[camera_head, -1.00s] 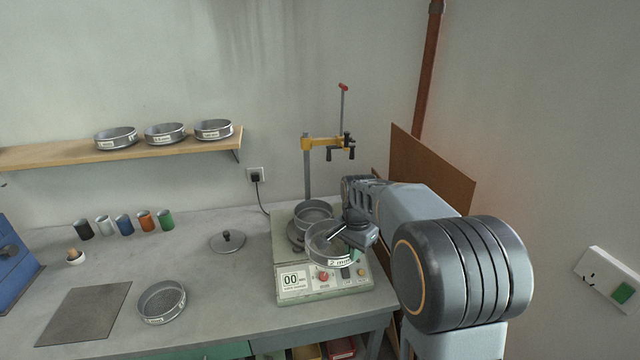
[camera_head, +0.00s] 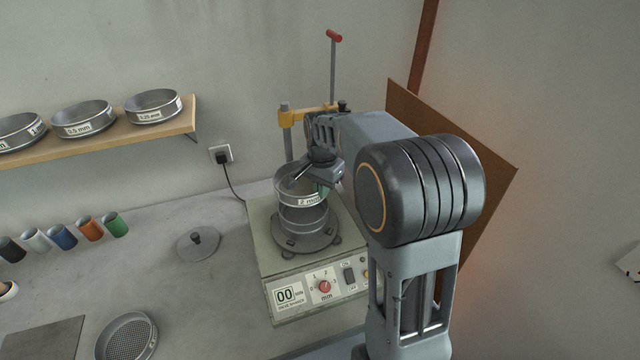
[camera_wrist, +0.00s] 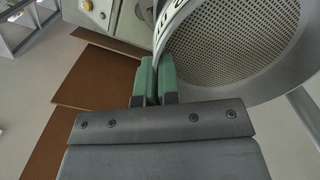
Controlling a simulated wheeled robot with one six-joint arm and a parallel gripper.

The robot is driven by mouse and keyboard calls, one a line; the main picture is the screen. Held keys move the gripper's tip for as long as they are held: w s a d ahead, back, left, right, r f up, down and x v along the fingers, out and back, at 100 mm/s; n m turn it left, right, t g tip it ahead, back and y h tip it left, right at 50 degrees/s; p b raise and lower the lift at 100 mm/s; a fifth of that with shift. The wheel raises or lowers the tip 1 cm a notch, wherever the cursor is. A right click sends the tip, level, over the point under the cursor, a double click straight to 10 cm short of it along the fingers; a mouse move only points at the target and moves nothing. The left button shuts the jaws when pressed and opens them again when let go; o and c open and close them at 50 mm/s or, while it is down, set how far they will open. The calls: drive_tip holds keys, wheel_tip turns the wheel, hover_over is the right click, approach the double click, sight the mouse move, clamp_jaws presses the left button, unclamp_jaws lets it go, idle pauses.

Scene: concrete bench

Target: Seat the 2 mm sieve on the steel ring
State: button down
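The 2 mm sieve (camera_head: 297,183) is a round steel sieve with a white label, held over the sieve shaker (camera_head: 290,262). The steel ring (camera_head: 303,222) stands on the shaker's round plate, directly below the sieve in the head view. The sieve hides the ring's top, and I cannot tell whether the two touch. My gripper (camera_head: 320,186) is at the sieve's right side. In the wrist view, the green finger pads of my gripper (camera_wrist: 153,82) are shut on the sieve's wall, with its mesh (camera_wrist: 235,42) showing on the right.
The yellow clamp (camera_head: 305,115) on its post stands behind the sieve. A loose sieve (camera_head: 128,338) and a knobbed lid (camera_head: 198,243) lie left on the bench. Several coloured cups (camera_head: 62,237) stand farther left. The wall shelf (camera_head: 110,138) holds three sieves.

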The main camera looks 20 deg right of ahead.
drive_tip(key=shift+f, duration=0.15)
drive_tip(key=shift+f+b, duration=2)
drive_tip(key=shift+f, duration=0.55)
drive_tip(key=shift+s+f+b, duration=0.1)
drive_tip(key=shift+f+b, duration=0.25)
drive_tip(key=shift+f, duration=0.25)
drive_tip(key=c, duration=1.3)
unclamp_jaws()
drive_tip(key=shift+o, duration=0.2)
wheel_tip(320, 180, up, 14)
drive_tip(key=shift+b, duration=0.3)
drive_tip(key=shift+f, duration=0.1)
